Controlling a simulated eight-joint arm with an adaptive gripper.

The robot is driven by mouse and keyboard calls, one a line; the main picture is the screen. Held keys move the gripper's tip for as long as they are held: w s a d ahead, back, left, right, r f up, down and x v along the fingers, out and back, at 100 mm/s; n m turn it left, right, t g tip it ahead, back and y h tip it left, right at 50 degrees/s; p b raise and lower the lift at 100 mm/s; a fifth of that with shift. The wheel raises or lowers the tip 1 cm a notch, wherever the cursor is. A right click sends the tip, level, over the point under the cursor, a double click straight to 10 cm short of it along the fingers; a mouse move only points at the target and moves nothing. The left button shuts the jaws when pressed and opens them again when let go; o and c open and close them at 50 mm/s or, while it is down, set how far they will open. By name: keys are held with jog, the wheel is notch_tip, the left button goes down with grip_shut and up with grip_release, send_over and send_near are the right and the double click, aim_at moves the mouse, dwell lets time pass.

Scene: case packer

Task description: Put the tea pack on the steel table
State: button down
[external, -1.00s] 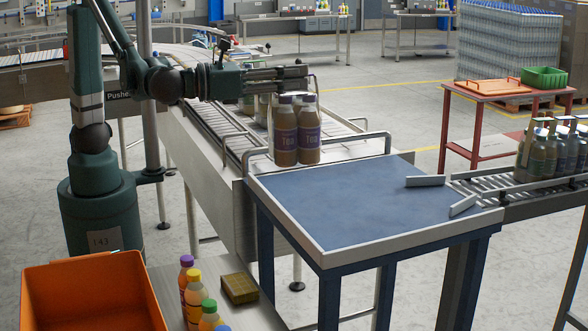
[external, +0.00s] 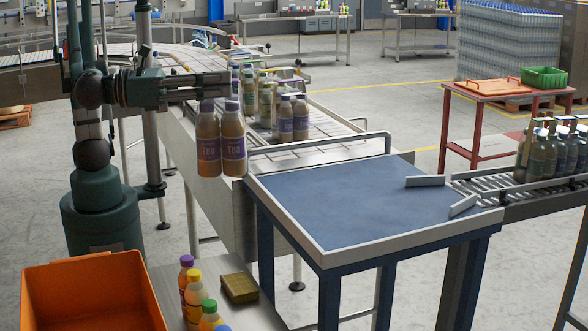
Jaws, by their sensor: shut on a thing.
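The tea pack (external: 221,142), brown bottles with purple labels and dark purple caps, hangs upright from my gripper (external: 218,93). My gripper is shut on its top; the exact contact is hard to make out. The pack is in the air at the near left side of the conveyor. A pale grey table (external: 172,285), which looks like the steel table, stands at the bottom, below the pack and between the orange bin and the blue-topped table. Only part of its top shows.
Several loose bottles (external: 194,290) and a small brown box (external: 240,288) stand on the pale table. An orange bin (external: 95,290) is to its left. The blue-topped table (external: 350,210) is empty. More bottle packs (external: 285,118) stand on the conveyor (external: 330,145).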

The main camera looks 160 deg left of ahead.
jog(key=shift+s+d+f+m+t+b, duration=0.5)
jog(key=shift+s+d+b, duration=0.9)
jog(key=shift+d, duration=2.5)
jog(key=shift+s+d+f+m+t+b, duration=0.2)
jog(key=shift+s+d+t+b, duration=0.85)
jog(key=shift+d, duration=2.8)
notch_tip(320, 180, down, 22)
jog(key=shift+s+g+h+b, duration=0.3)
jog(key=shift+s+g+h, duration=0.05)
jog(key=shift+h, duration=0.05)
jog(key=shift+a, duration=0.1)
jog(key=shift+f+b, duration=0.8)
jog(key=shift+f, duration=2.05)
jog(key=shift+f+b, duration=0.55)
jog(key=shift+f, duration=1.65)
jog(key=c, duration=2.3)
grip_release()
